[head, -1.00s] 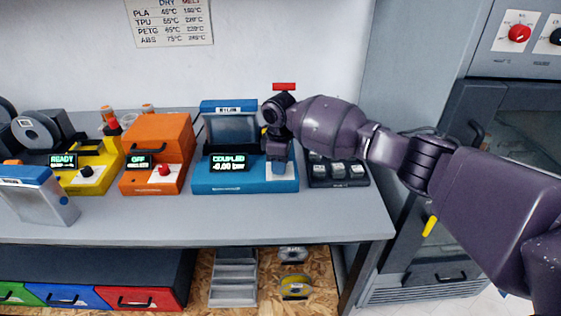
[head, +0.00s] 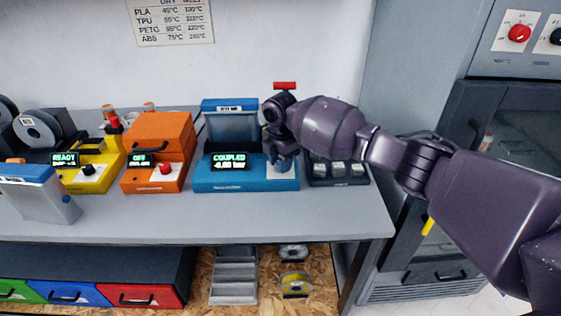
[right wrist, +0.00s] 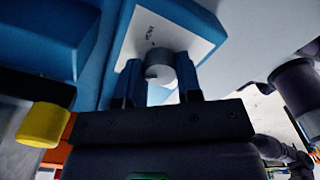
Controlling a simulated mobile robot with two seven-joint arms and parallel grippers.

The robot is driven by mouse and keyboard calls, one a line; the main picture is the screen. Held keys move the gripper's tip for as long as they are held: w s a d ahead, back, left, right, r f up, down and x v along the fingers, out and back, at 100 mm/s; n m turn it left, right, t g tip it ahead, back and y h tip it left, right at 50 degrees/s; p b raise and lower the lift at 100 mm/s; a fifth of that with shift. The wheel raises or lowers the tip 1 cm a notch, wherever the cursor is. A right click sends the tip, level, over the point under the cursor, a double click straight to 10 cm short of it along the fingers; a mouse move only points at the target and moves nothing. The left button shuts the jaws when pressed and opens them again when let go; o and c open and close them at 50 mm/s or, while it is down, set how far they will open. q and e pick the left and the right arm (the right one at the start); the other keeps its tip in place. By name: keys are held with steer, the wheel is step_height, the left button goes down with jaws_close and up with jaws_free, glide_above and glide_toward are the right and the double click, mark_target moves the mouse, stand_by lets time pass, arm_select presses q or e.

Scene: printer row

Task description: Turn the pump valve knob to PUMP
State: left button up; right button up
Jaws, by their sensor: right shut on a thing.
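The blue pump unit (head: 212,183) stands on the bench, and its display (head: 229,161) reads COUPLED and about -0.00 bar. A white label plate (right wrist: 191,36) is on its right front; its lettering is too small to read surely. The grey pump valve knob (right wrist: 160,66) sits on this plate in the right wrist view. My right gripper (right wrist: 160,84) is shut on the knob, one finger on each side; the gripper (head: 281,162) hides the knob in the head view. The knob's exact setting cannot be told. My left gripper is out of view.
An orange unit (head: 158,140) with a red knob and a yellow unit (head: 95,178) stand to the left. A grey container with a blue top (head: 42,203) is at the front left.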

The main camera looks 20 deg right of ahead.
steer(key=shift+n, duration=0.5)
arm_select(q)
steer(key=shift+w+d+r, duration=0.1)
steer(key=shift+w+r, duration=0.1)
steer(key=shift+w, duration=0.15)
arm_select(e)
steer(key=shift+n, duration=0.3)
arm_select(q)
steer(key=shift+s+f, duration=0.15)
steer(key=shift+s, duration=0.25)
arm_select(e)
steer(key=o, duration=0.9)
steer(key=shift+o, duration=0.2)
steer(key=shift+r, duration=0.1)
